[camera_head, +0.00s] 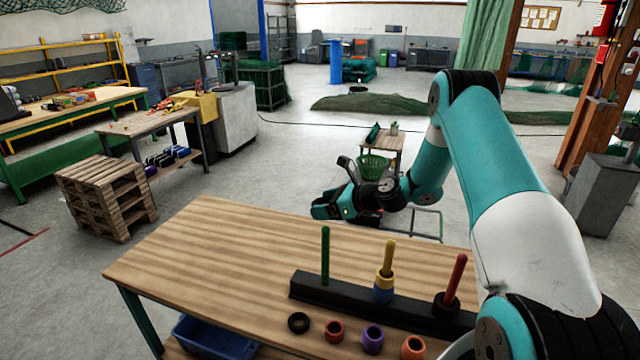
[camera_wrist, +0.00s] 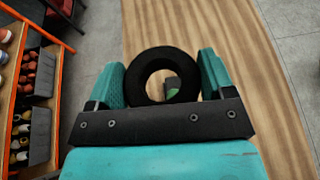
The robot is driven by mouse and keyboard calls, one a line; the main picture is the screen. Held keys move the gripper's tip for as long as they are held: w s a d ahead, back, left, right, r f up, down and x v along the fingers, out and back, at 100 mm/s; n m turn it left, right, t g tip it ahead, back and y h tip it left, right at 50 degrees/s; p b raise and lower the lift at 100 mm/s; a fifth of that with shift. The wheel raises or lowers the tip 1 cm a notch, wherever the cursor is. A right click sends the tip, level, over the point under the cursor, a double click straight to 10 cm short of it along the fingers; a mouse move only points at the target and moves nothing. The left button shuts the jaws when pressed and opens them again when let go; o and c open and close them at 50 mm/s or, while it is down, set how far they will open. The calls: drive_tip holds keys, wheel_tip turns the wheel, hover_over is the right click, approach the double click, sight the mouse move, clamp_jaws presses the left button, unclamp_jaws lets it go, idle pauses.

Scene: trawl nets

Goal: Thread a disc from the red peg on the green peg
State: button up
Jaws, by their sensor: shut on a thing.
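My gripper (camera_wrist: 162,85) is shut on a black disc (camera_wrist: 134,83), a thick ring held between its two teal fingers. Through the hole I see a small green and dark patch, which looks like part of the green peg. In the head view my gripper (camera_head: 330,207) is raised, close to the top of the green peg (camera_head: 325,258) in the picture; the held disc is hard to make out there. The green peg stands upright and bare on a black bar (camera_head: 347,299). The red peg (camera_head: 457,275) has a dark disc (camera_head: 446,303) around its foot.
The yellow peg (camera_head: 388,257) between them carries several discs. In front of the bar lie a black ring (camera_head: 299,323), a red ring (camera_head: 334,331), a purple ring (camera_head: 372,339) and an orange ring (camera_head: 413,347). The left part of the wooden table (camera_head: 200,260) is clear.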

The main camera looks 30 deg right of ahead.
drive_tip(key=shift+w+d+r, duration=0.1)
drive_tip(key=shift+w+r, duration=0.05)
drive_tip(key=shift+w, duration=0.25)
drive_tip(key=shift+s+d+f+b, duration=0.1)
drive_tip(key=shift+d+f+b, duration=0.15)
drive_tip(key=shift+f+b, duration=0.65)
drive_tip(key=shift+a+f+b, duration=0.1)
drive_tip(key=shift+f+b, duration=1.95)
drive_tip(key=shift+f, duration=0.85)
drive_tip(key=o, duration=1)
drive_tip(key=shift+c, duration=0.2)
drive_tip(key=shift+s, duration=0.1)
drive_tip(key=b+v, duration=0.5)
drive_tip(key=v, duration=1.2)
drive_tip(key=shift+s, duration=0.15)
